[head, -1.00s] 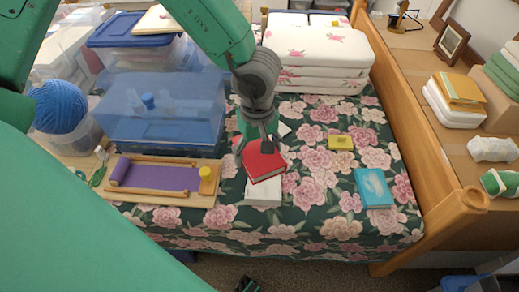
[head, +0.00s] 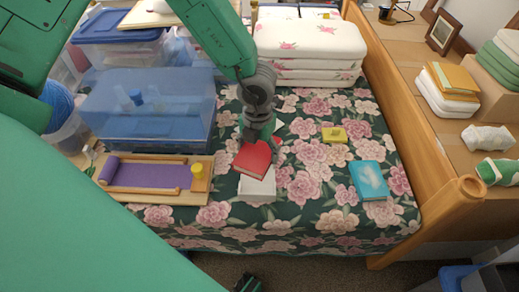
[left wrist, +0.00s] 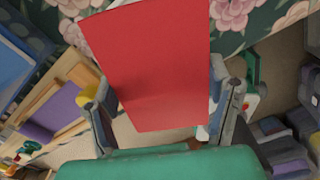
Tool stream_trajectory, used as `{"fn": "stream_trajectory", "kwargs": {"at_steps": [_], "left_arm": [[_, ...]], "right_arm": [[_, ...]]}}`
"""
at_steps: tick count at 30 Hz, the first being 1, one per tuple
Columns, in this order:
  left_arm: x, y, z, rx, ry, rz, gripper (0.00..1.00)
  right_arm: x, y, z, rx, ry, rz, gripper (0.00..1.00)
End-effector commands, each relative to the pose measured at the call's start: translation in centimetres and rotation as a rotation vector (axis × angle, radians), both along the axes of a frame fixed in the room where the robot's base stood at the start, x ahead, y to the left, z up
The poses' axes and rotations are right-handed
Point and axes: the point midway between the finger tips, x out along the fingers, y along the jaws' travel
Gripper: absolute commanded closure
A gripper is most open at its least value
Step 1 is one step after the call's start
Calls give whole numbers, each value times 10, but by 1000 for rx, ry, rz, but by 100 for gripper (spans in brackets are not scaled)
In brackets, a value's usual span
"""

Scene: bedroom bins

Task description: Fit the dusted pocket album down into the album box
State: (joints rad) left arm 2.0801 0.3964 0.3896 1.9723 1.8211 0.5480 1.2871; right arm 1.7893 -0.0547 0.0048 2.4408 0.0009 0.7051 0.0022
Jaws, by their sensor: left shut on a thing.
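The pocket album (head: 253,159) has a plain red cover. I cannot tell whether the album touches the box. In the left wrist view the red album (left wrist: 155,65) fills the middle between the fingers and hides most of the box. A small dark and green part at the head view's bottom edge is perhaps my right gripper (head: 248,284); its fingers are unclear.
A wooden tray with a purple roll (head: 150,175) and yellow-capped jar (head: 198,172) lies left. A clear blue bin (head: 150,110) stands behind it. A yellow block (head: 334,135) and a blue book (head: 369,180) lie right. The bedspread between is clear.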

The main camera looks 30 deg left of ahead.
Motion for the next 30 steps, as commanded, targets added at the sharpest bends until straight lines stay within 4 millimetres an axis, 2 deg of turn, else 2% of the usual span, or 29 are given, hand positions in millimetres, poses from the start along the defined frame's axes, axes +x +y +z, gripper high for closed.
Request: {"fn": "stream_trajectory", "kwargs": {"at_steps": [3,9,22,28,30], "left_arm": [[3,2,-7,1,-3,189,72],[5,4,-11,2,-4,371,72],[5,5,-12,3,-4,401,72],[5,5,-10,2,-3,401,72],[6,5,-16,2,-3,400,72]], "right_arm": [[0,0,-2,0,0,0,60],[0,0,-3,0,0,0,60],[0,0,-3,0,0,0,60],[0,0,4,0,0,0,60],[0,0,0,0,-1,0,60]]}}
